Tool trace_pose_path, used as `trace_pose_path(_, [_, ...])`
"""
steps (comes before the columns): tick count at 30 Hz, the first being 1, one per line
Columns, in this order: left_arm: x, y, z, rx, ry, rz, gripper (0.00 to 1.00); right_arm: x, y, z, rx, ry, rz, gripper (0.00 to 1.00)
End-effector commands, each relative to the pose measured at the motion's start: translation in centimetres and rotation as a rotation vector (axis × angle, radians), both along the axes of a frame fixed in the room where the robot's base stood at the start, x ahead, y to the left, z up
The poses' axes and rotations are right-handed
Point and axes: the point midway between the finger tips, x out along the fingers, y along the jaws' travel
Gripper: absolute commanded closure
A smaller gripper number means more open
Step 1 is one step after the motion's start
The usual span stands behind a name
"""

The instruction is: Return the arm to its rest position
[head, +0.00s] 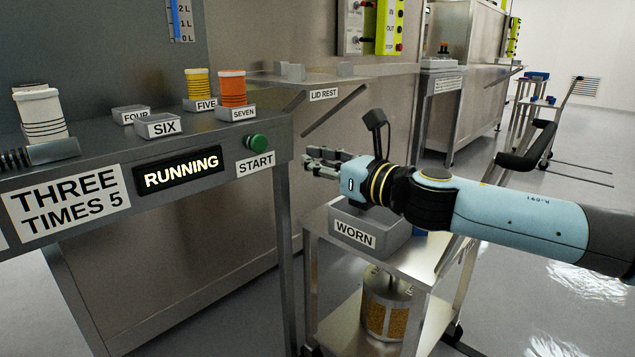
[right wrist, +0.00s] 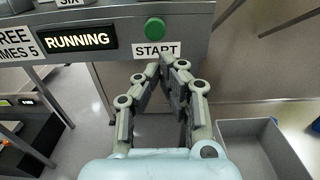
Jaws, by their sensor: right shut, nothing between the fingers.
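My right arm comes in from the right in the head view, and its gripper (head: 326,162) is held out over the cart, to the right of the START label. The gripper's fingers are closed together with nothing between them. In the right wrist view the right gripper (right wrist: 166,62) points at the panel's lower edge, just below the green button (right wrist: 155,29). The fingertips appear apart from the green button, which also shows in the head view (head: 257,142). The lit sign (head: 179,170) reads RUNNING. My left gripper is out of view.
Open floor lies to the right.

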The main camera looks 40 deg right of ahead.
Motion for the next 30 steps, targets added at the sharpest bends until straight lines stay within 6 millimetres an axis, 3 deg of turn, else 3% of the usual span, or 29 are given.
trace_pose_path(7, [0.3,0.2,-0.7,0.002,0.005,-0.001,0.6,-0.9,0.1,0.1,0.003,-0.006,0.004,1.0])
trace_pose_path(23, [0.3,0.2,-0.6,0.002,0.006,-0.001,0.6,-0.9,0.1,0.2,0.006,-0.007,0.004,1.0])
trace_pose_path(27, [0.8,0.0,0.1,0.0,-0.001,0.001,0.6,-1.2,0.4,0.6,0.039,-0.007,-0.01,1.0])
trace_pose_path(29, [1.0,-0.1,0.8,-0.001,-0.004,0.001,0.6,-1.4,-0.7,-1.4,0.084,0.028,-0.061,1.0])
trace_pose_path(30, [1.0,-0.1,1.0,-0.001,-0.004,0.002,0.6,-1.6,-1.7,-3.4,0.119,0.064,-0.099,1.0])
